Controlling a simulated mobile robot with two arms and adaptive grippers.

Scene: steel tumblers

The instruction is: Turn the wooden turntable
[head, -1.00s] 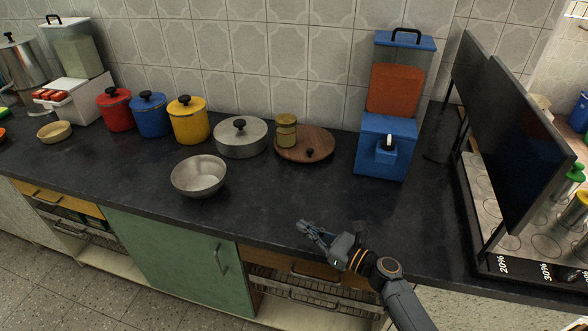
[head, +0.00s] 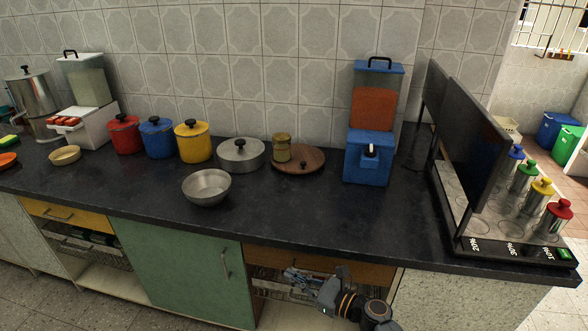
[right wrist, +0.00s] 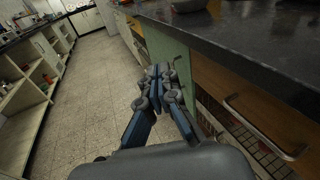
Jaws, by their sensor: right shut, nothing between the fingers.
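The wooden turntable (head: 311,162) is a round brown board lying on the dark counter near the tiled wall. A small black knob (head: 304,164) shows on it near its front. A jar with a yellowish lid (head: 281,148) stands at its left side. My right gripper (head: 292,274) is shut and empty, in front of the counter's front edge and well away from the turntable. In the right wrist view its fingertips (right wrist: 158,72) are together, beside the cabinet fronts. The turntable is not seen in the right wrist view. My left gripper is not in view.
A steel bowl (head: 206,188) and a lidded grey pot (head: 240,155) stand left of the turntable. A blue dispenser (head: 368,158) stands close on its right. The counter (head: 300,210) in front of the turntable is clear. An open wire drawer (head: 268,287) is below the counter.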

